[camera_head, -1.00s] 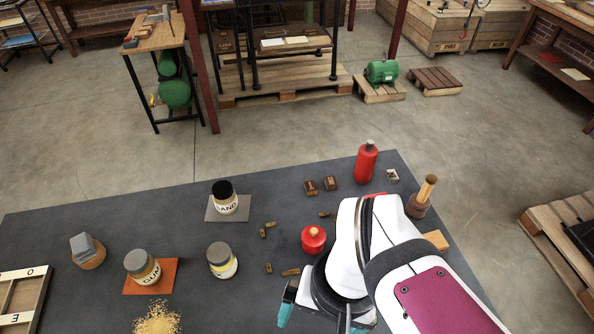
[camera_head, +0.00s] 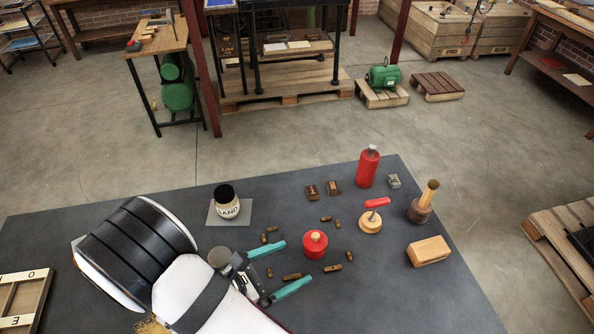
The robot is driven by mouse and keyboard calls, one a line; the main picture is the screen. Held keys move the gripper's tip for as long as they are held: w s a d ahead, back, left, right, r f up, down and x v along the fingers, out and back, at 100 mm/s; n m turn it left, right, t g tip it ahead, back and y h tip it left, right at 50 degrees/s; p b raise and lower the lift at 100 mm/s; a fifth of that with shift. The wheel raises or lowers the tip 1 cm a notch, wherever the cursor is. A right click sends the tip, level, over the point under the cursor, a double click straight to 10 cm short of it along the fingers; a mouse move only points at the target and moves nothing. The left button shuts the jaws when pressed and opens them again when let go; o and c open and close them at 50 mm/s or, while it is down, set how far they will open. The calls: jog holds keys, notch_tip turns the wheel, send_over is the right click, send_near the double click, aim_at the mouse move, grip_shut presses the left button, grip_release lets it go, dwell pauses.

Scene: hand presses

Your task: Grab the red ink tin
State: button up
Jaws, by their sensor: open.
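The red ink tin (camera_head: 316,251), squat and round with a small light knob on its lid, stands upright on the dark table in the head view. My gripper (camera_head: 296,267) is open and empty, its two teal-tipped fingers pointing right. The tin is just to the right of the fingertips, nearer the upper one. I cannot tell their height over the table.
Several small brown type blocks lie around the tin, some close to my fingers. The sand jar (camera_head: 226,203) stands behind my arm.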

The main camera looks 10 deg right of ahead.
aim_at(311, 248)
jog(key=shift+w+a+f+n+t, duration=0.1)
jog(key=shift+w+f+n+t, duration=0.25)
jog(key=shift+f+n, duration=0.2)
jog(key=shift+w+a+f+n+t, duration=0.1)
jog(key=shift+w+f+n+t, duration=0.25)
jog(key=shift+f+n, duration=0.15)
jog(key=shift+y, duration=0.3)
jog(key=x, duration=0.8)
jog(key=shift+d, duration=0.15)
jog(key=x, duration=0.6)
jog(key=shift+w+f, duration=0.15)
jog(key=shift+w, duration=0.15)
grip_shut()
